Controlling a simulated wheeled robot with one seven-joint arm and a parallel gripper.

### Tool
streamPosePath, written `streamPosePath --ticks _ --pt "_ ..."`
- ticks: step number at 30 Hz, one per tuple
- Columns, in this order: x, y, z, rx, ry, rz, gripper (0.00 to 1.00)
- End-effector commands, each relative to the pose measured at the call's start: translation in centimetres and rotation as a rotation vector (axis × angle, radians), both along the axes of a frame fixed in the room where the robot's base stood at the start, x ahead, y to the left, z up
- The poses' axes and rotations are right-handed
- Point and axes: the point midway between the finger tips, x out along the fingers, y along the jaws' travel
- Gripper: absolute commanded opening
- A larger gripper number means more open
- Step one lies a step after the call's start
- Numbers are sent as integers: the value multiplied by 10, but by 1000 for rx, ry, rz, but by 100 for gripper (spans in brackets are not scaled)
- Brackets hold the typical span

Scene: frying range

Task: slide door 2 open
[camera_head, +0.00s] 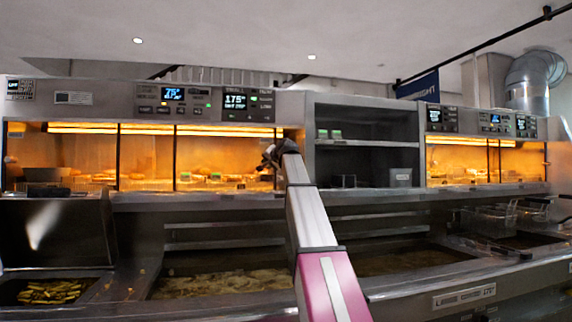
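The left heated cabinet (147,130) glows orange behind several glass panels split by dark upright edges. A middle panel (147,158) and a wider right panel (222,155) show food behind them. I see no door numbers I can read, so I cannot tell which panel is door 2. My arm reaches up from the bottom centre. My gripper (270,157) is at the right end of the left cabinet, in front of the right panel's edge. It is small and dark here; its fingers, and whether it touches the panel, cannot be made out.
An open steel shelf unit (365,150) stands right of my gripper. A second heated cabinet (485,160) is further right. Below are fryer vats (225,284), wire baskets (487,219) and a steel counter edge (460,298). Displays (235,101) sit above the left cabinet.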

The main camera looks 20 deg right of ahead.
Motion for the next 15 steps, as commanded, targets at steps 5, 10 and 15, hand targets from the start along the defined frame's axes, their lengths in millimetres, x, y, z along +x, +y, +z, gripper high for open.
streamPosePath --ticks 5,10,15 --pt "-1 70 -1 0 0 8 0" --pt "0 131 0 0 1 7 0" --pt "0 193 0 0 0 8 0"
